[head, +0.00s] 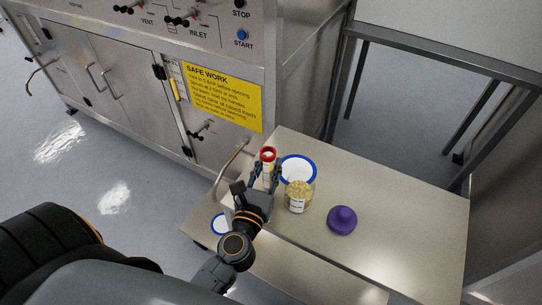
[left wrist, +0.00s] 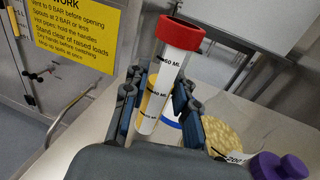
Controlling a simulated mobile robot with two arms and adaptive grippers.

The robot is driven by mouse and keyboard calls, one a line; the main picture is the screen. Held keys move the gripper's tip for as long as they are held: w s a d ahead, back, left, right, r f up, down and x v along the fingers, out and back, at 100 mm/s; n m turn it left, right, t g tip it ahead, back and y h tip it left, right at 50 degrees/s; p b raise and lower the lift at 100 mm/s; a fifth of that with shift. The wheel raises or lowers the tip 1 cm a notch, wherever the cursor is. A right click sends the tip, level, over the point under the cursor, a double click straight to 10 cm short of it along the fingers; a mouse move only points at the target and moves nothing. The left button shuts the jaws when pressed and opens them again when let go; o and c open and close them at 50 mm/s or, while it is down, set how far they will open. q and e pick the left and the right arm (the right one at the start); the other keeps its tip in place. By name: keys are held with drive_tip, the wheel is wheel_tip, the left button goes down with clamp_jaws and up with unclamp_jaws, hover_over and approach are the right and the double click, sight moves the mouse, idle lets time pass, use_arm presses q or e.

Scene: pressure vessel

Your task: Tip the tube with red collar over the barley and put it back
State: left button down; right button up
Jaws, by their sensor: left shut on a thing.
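The tube with the red collar (head: 268,154) stands upright or nearly so in my left gripper (head: 265,182), above the metal table. In the left wrist view the tube (left wrist: 167,75) is clear with volume marks and a yellowish part low down; it sits between the two fingers (left wrist: 158,105), which are shut on it. The barley (head: 299,188) is a pale, grainy heap in a labelled container just right of the gripper. It also shows in the left wrist view (left wrist: 222,135), partly hidden by the gripper. My right gripper is out of view.
A white, blue-rimmed round container (head: 311,165) stands behind the barley. A purple knobbed object (head: 342,220) sits to its right. Another blue-rimmed item (head: 219,225) shows left of my arm. A steel cabinet with a yellow sign (head: 222,96) stands behind. The table's right side is clear.

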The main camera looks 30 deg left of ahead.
sight(272, 161)
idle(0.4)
use_arm(q)
drive_tip(key=shift+d+r+m+t+p, duration=0.2)
drive_tip(key=shift+r+m+p, duration=0.4)
drive_tip(key=shift+r, duration=0.25)
drive_tip(key=shift+d+r+m+t+p, duration=0.1)
drive_tip(key=shift+d+r+m+p, duration=0.1)
drive_tip(key=shift+r+m+p, duration=0.45)
drive_tip(key=shift+d+r+m+p, duration=0.3)
drive_tip(key=shift+r+m, duration=0.35)
drive_tip(key=shift+r, duration=0.1)
drive_tip(key=shift+d+f+m+t, duration=0.2)
drive_tip(key=shift+m+t, duration=0.1)
drive_tip(key=shift+m, duration=0.2)
drive_tip(key=shift+r, duration=0.2)
drive_tip(key=shift+d+f+m+t+h, duration=0.1)
drive_tip(key=shift+m+t+h, duration=0.3)
drive_tip(key=shift+m, duration=1.85)
drive_tip(key=shift+d+f+m+t+h, duration=0.15)
drive_tip(key=shift+m+h, duration=0.6)
drive_tip(key=shift+m, duration=1.45)
drive_tip(key=shift+d+r+m+t+h, duration=0.1)
drive_tip(key=shift+m+t+h, duration=0.3)
drive_tip(key=shift+m, duration=1.85)
